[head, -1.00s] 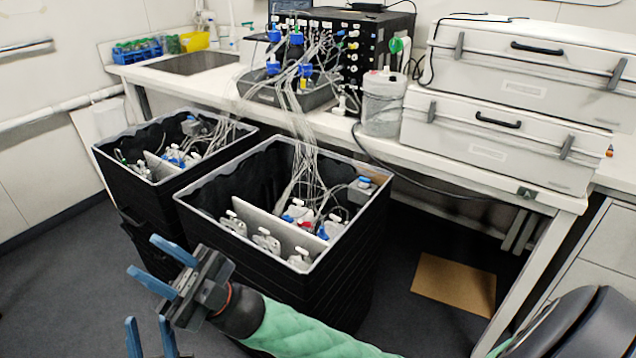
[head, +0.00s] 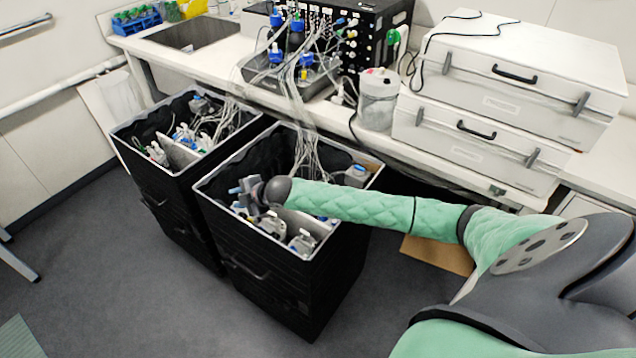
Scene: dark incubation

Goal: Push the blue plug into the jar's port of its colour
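My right arm comes in from the right, and its gripper (head: 240,190) is over the front left part of the right black crate (head: 270,268). The blue-grey fingers are small, and I cannot tell whether they are open or hold anything. A clear jar (head: 378,100) with a pale lid stands on the bench, with a green part (head: 392,38) behind it. Several blue-capped fittings, one a blue cap (head: 296,24), stand on the bench beside the black box. I cannot pick out the blue plug or a blue port. The arm hides part of the crate's contents. My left gripper is out of view.
White bottles, such as this bottle (head: 303,242), stand in the right crate beside a divider. A left black crate (head: 165,205) stands close by. Thin tubes (head: 300,130) hang from the black box (head: 375,45) into the crates. White cases (head: 500,90) are stacked on the bench.

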